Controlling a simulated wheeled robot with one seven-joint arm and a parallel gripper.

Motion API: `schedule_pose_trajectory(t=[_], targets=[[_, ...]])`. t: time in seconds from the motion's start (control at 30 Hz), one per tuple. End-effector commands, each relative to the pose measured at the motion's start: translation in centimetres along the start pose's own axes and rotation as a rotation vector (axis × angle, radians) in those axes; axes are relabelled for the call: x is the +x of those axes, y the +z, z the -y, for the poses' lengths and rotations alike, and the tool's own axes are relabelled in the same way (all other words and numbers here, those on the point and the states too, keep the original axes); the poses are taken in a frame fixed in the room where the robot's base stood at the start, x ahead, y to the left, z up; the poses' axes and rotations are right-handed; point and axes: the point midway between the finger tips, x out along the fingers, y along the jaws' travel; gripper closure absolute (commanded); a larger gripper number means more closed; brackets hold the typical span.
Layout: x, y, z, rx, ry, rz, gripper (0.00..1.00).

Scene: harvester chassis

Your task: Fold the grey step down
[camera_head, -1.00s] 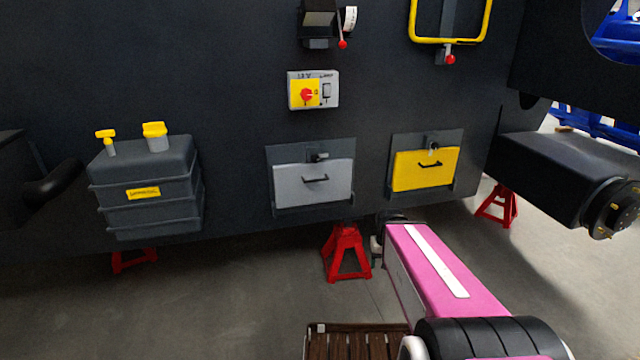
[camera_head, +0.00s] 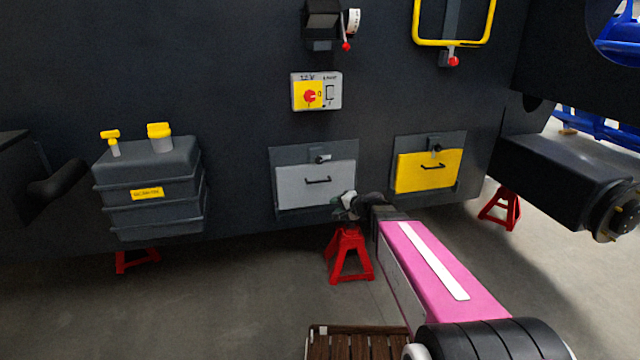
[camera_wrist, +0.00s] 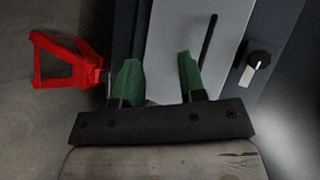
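The grey step (camera_head: 300,190) is a flat panel folded up against the dark chassis wall, with a black bar handle (camera_head: 317,181) across its front. A small latch with a black knob (camera_head: 323,159) sits above the panel. In the wrist view the grey step (camera_wrist: 173,45) lies beyond the fingers, with the handle (camera_wrist: 208,38) right of them and the knob (camera_wrist: 258,62) further right. My gripper (camera_head: 345,203) is at the panel's lower right corner. Its green fingers (camera_wrist: 160,78) are apart with nothing between them; contact with the panel cannot be told.
A yellow step (camera_head: 425,173) with its own handle and latch is to the right. A red jack stand (camera_head: 348,255) is below my gripper. A dark tank (camera_head: 150,195) is at the left, and a yellow switch box (camera_head: 309,95) is above.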

Motion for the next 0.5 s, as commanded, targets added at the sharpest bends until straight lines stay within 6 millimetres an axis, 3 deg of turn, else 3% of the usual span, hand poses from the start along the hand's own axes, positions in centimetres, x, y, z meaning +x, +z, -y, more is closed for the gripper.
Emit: schedule_pose_trajectory(t=[0.2, 0.5], targets=[[2.0, -3.7, 3.8, 0.197, -0.184, -0.126, 0.63], [2.7, -5.0, 5.0, 0.277, -0.244, -0.171, 0.63]])
